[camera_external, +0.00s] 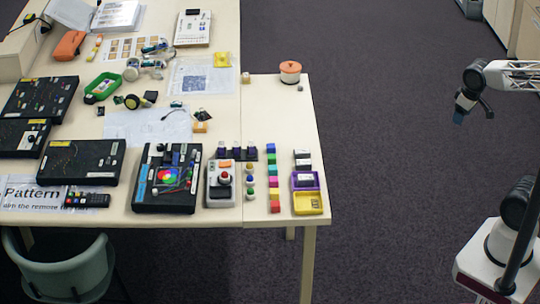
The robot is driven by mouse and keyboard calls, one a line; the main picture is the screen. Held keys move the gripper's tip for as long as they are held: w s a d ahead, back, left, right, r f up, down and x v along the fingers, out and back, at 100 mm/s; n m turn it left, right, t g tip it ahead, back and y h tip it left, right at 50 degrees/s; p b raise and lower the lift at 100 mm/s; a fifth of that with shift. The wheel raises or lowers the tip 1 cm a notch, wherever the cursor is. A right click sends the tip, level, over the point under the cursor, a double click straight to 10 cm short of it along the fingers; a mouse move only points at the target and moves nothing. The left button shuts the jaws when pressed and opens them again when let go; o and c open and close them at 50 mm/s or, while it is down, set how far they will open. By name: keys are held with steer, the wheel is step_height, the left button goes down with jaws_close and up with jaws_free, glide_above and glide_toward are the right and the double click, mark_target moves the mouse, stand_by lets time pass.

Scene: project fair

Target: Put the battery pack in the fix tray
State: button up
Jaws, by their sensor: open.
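My gripper (460,115) hangs in the air over the dark floor, right of the table and well apart from it. It is open, and nothing shows in it. A purple tray (294,186) and a yellow tray (298,211) stand together near the table's front right corner. A small pale and dark block (305,180) lies in the purple tray. Small black-and-white blocks (302,158) stand just behind it. The battery pack may be one of these blocks, but I cannot tell which. I cannot read which tray is the fix tray.
Rows of coloured blocks (272,181) and a grey box with a red button (222,186) stand left of the trays. A round orange-lidded pot (290,71) stands at the back right of the table (285,115). Electronics boards fill the left.

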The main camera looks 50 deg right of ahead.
steer(key=shift+s+d+f+m, duration=0.1)
steer(key=shift+s+d+f, duration=0.1)
steer(key=shift+s, duration=0.25)
steer(key=shift+s+d+f+m, duration=0.1)
steer(key=shift+s+d+f, duration=0.05)
steer(key=shift+s, duration=0.3)
steer(key=shift+s+d+f+m, duration=0.1)
steer(key=shift+s+d+f, duration=0.1)
steer(key=shift+s, duration=0.25)
